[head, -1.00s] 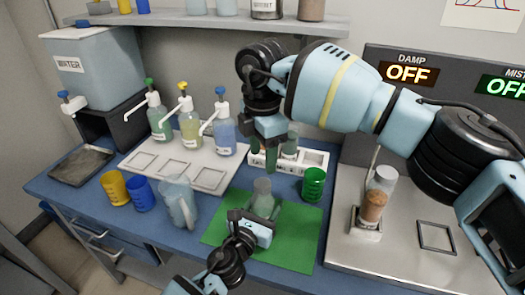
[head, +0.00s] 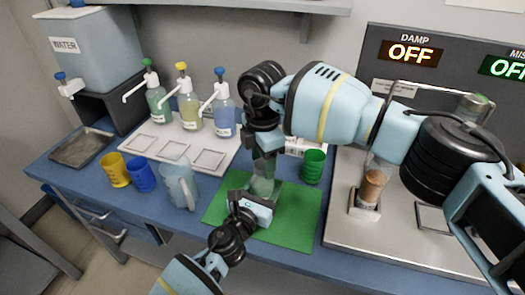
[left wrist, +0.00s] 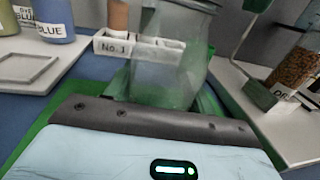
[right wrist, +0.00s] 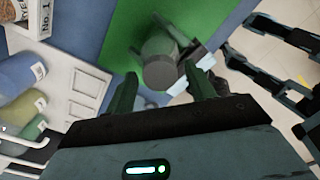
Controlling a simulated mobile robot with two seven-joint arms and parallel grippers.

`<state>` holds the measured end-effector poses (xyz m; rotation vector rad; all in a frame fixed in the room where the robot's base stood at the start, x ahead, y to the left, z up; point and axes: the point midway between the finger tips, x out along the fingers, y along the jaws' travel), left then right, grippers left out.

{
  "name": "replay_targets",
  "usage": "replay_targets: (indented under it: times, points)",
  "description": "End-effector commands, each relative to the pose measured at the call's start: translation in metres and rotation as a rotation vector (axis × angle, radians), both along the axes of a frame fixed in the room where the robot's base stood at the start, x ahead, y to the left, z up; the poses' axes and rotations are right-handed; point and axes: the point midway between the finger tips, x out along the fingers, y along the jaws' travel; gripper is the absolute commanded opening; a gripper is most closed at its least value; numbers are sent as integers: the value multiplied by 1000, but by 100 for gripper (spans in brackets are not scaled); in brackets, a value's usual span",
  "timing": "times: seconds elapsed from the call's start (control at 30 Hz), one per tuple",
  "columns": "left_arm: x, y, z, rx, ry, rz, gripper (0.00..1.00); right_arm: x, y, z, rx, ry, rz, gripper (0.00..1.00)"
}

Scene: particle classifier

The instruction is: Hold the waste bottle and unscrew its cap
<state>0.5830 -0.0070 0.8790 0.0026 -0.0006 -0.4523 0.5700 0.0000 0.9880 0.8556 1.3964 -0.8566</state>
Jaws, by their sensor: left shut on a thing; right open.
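The waste bottle (head: 263,187) stands upright over the green mat (head: 285,236), a translucent, greenish container. It fills the middle of the left wrist view (left wrist: 168,65). My left gripper (head: 252,203) is shut on its body from the front. My right gripper (head: 264,163) points down just above the bottle and hides its top in the head view. In the right wrist view the round grey cap (right wrist: 159,72) shows between and beyond the two open fingers (right wrist: 165,88). I cannot tell whether the fingers reach down beside the cap.
A green cup (head: 313,167) stands right of the bottle. A clear pitcher (head: 181,186), a blue cup (head: 142,174) and a yellow cup (head: 114,170) stand to the left. Pump bottles (head: 191,112) stand behind on a white tray. A metal machine platform (head: 350,235) is at right.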

Motion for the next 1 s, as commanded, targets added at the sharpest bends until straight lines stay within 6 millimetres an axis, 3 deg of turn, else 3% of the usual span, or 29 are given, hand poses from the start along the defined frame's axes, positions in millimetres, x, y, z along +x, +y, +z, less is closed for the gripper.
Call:
replay_targets:
  times: [0.27,0.63,1.0]
  points:
    - [0,0,-1,0,1,0,0,0,0,-1,0,0,1,53]
    - [0,0,-1,0,1,0,0,0,0,-1,0,0,1,6]
    - [0,0,-1,1,0,0,0,0,0,0,0,-1,5,3]
